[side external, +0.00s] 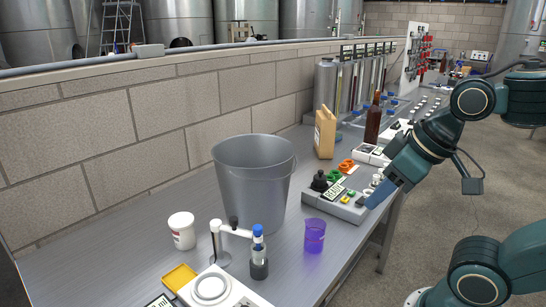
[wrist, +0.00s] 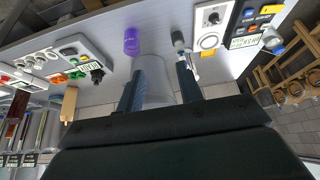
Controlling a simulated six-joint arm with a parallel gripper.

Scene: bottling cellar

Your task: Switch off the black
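The black knob (side external: 320,181) stands on the left end of a grey control box (side external: 350,213), which also carries green, orange, yellow and white controls. In the wrist view the black knob (wrist: 97,76) shows on the box (wrist: 88,50) at the left. Whether it is on or off cannot be told. My gripper (side external: 368,204) is by the right end of the box in the side view, its fingers pointing down-left; contact cannot be judged. In the wrist view my gripper (wrist: 160,72) has its two fingers apart, with nothing held between them.
A grey bucket (side external: 253,185) stands left of the box. A purple cup (side external: 314,236), a blue-capped bottle (side external: 259,255), a white tub (side external: 182,231) and a white device (side external: 225,290) are nearer. A tan container (side external: 325,133) and brown bottle (side external: 373,122) stand behind. A block wall (side external: 150,115) bounds the bench.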

